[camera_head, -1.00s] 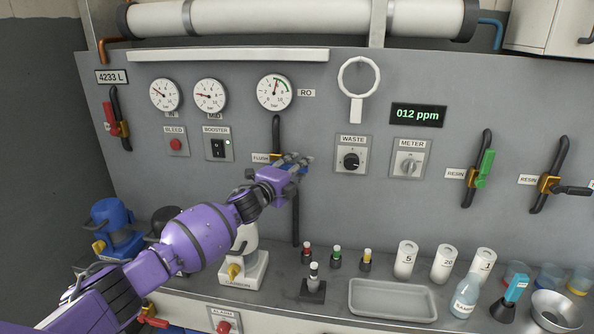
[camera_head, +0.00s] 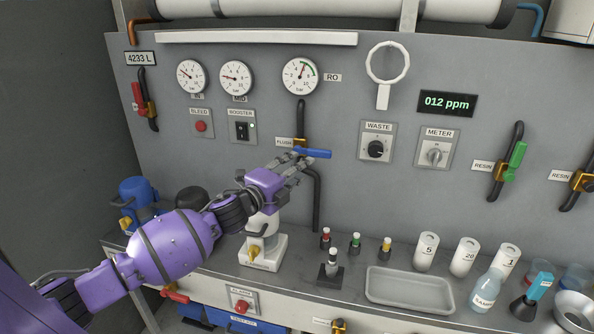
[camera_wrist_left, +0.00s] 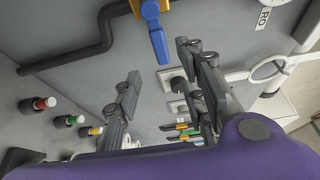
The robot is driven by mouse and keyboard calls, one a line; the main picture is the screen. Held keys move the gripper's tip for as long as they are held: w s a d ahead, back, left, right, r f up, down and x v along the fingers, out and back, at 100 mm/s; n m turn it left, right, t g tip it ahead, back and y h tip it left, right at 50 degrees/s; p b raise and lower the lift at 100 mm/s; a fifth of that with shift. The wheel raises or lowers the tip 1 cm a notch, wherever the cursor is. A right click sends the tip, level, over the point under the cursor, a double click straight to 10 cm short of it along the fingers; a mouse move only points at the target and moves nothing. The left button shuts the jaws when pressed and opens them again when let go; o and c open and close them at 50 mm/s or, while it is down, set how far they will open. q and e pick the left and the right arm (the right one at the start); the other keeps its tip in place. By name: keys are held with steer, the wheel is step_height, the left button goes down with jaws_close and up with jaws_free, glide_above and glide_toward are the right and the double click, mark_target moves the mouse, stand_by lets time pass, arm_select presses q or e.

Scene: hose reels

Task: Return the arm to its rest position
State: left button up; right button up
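My left gripper (camera_head: 292,167), on the purple arm from the left, is in front of the panel, just below and left of the blue flush valve handle (camera_head: 314,153). In the left wrist view the gripper (camera_wrist_left: 160,90) has its fingers spread wide, with nothing between them. The blue handle (camera_wrist_left: 155,32) shows there beyond the fingertips, apart from them. The handle points right, across its dark pipe. My right gripper is in neither view.
The panel carries gauges (camera_head: 300,76), a waste knob (camera_head: 376,149) and a white ring (camera_head: 387,62).

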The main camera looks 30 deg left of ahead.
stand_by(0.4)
arm_select(q)
steer(key=s+d+f+n+g, duration=0.1)
steer(key=s+d+f+n, duration=0.25)
steer(key=s+f, duration=0.4)
steer(key=s+d+f+n+g+y, duration=0.1)
steer(key=s+d+f+n+g, duration=0.3)
steer(key=f, duration=0.6)
steer(key=s+d+f+n+t, duration=0.1)
steer(key=s+d+f+n, duration=0.1)
steer(key=s+f+n, duration=0.45)
steer(key=s+d+f+n+g, duration=0.1)
steer(key=s+f, duration=0.4)
steer(key=s, duration=0.5)
steer(key=s+d+f+n+g+y+p, duration=0.1)
steer(key=s+d+f+n+g, duration=0.1)
steer(key=s+f, duration=0.3)
steer(key=s+d+f+n+g, duration=0.2)
steer(key=s+f, duration=0.3)
steer(key=s, duration=0.9)
steer(key=shift+s+d+f+n, duration=0.15)
steer(key=shift+s+d+n, duration=0.2)
steer(key=shift+d, duration=0.45)
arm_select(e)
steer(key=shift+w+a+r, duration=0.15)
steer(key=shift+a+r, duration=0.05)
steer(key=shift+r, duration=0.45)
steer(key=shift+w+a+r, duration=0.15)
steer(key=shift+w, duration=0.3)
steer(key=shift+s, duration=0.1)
